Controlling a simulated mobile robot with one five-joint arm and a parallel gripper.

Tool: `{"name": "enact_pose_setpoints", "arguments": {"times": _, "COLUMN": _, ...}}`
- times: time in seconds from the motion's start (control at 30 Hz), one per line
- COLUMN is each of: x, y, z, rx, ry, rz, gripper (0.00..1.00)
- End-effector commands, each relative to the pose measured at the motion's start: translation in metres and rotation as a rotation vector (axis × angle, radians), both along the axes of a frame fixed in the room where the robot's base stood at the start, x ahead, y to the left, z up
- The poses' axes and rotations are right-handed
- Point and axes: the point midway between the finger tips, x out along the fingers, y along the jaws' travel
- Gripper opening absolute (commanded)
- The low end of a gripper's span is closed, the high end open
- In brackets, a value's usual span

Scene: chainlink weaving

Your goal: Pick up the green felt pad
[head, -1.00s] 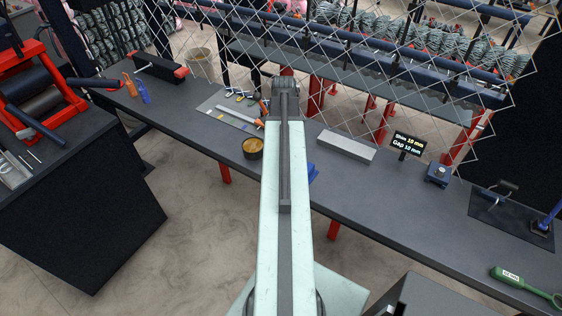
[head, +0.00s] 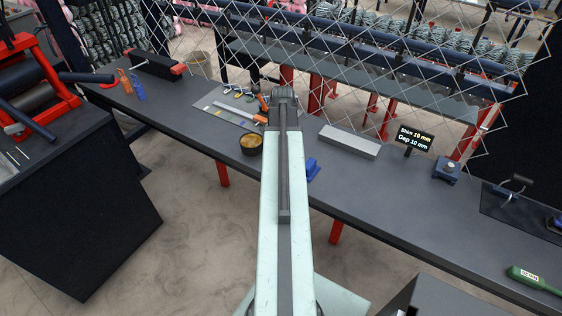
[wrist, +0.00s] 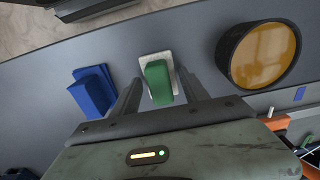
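The green pad (wrist: 158,82) is in the middle of the wrist view, a green block on a pale grey-white base. My gripper (wrist: 159,76) is open, with one dark finger on each side of the pad; gaps show between fingers and pad. I cannot tell how far above the bench the fingertips are. In the head view my arm covers the pad, and the fingers do not show there.
A blue block (wrist: 92,91) lies left of the fingers and a round tin with amber contents (wrist: 258,55) right of them. The bench (head: 385,190) also holds a grey bar (head: 349,142) and a small display (head: 415,139). Chain-link mesh hangs behind.

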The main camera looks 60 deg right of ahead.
Motion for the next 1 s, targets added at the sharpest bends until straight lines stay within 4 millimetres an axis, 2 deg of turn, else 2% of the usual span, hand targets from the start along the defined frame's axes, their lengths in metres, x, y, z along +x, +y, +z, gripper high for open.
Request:
{"name": "enact_pose_setpoints", "arguments": {"times": 0.03, "x": 0.000, "y": 0.000, "z": 0.001, "rx": 0.000, "ry": 0.000, "rz": 0.000, "gripper": 0.42}}
{"name": "enact_pose_setpoints", "arguments": {"times": 0.17, "x": 0.000, "y": 0.000, "z": 0.001, "rx": 0.000, "ry": 0.000, "rz": 0.000, "gripper": 0.05}}
{"name": "enact_pose_setpoints", "arguments": {"times": 0.2, "x": 0.000, "y": 0.000, "z": 0.001, "rx": 0.000, "ry": 0.000, "rz": 0.001, "gripper": 0.03}}
{"name": "enact_pose_setpoints", "arguments": {"times": 0.43, "x": 0.000, "y": 0.000, "z": 0.003, "rx": 0.000, "ry": 0.000, "rz": 0.001, "gripper": 0.03}}
{"name": "enact_pose_setpoints", "arguments": {"times": 0.57, "x": 0.000, "y": 0.000, "z": 0.014, "rx": 0.000, "ry": 0.000, "rz": 0.001, "gripper": 0.03}}
{"name": "enact_pose_setpoints", "arguments": {"times": 0.67, "x": 0.001, "y": 0.000, "z": 0.031, "rx": 0.000, "ry": 0.000, "rz": 0.001, "gripper": 0.03}}
{"name": "enact_pose_setpoints", "arguments": {"times": 0.9, "x": 0.001, "y": 0.001, "z": 0.083, "rx": 0.000, "ry": 0.000, "rz": 0.001, "gripper": 0.03}}
{"name": "enact_pose_setpoints", "arguments": {"times": 1.0, "x": 0.001, "y": 0.001, "z": 0.098, "rx": 0.000, "ry": 0.000, "rz": 0.002, "gripper": 0.03}}
